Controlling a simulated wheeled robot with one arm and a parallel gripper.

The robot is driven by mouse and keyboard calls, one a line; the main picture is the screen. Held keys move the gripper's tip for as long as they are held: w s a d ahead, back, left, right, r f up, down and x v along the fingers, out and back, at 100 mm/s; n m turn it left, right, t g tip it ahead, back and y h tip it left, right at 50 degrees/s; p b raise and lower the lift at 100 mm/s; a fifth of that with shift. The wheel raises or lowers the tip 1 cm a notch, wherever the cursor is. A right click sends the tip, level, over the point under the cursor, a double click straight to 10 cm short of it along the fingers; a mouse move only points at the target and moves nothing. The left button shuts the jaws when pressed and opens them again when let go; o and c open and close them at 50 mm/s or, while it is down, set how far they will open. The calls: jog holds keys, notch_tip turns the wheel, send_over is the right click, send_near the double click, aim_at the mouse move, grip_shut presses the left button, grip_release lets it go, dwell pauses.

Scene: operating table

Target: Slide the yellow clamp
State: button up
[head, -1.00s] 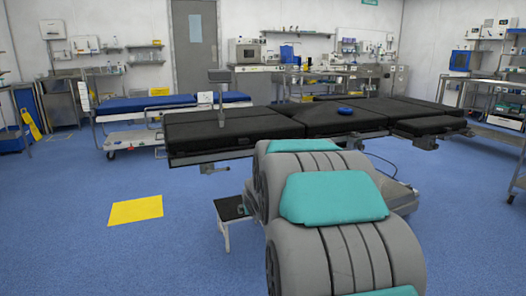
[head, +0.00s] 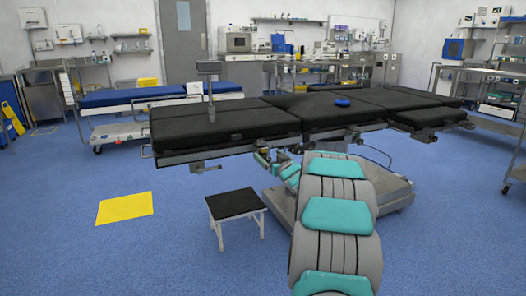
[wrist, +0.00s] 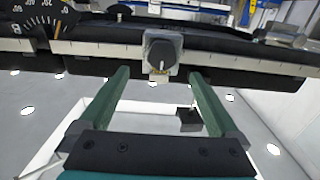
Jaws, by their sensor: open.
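A clamp (wrist: 162,52) with a round black knob and a pale, slightly yellowish body sits on the light side rail (wrist: 100,48) of the operating table in the wrist view. My gripper (wrist: 160,76) is open and empty, with its two green fingers pointing at the rail. The clamp lies between and just beyond the fingertips, with no clear contact. In the head view my gripper (head: 263,158) is at the near side of the black operating table (head: 225,128), just under its edge. I cannot make out the clamp there.
A round dial (wrist: 38,18) with numbers sits left of the clamp by the rail. A black-topped step stool (head: 235,203) stands on the floor left of my arm. A blue object (head: 342,102) lies on the table top. A yellow floor patch (head: 125,208) is at left, with open floor around.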

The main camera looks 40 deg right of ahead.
aim_at(264, 151)
jog(key=x, duration=0.6)
jog(key=shift+f, duration=0.1)
jog(key=shift+s, duration=0.1)
grip_shut()
dwell(0.6)
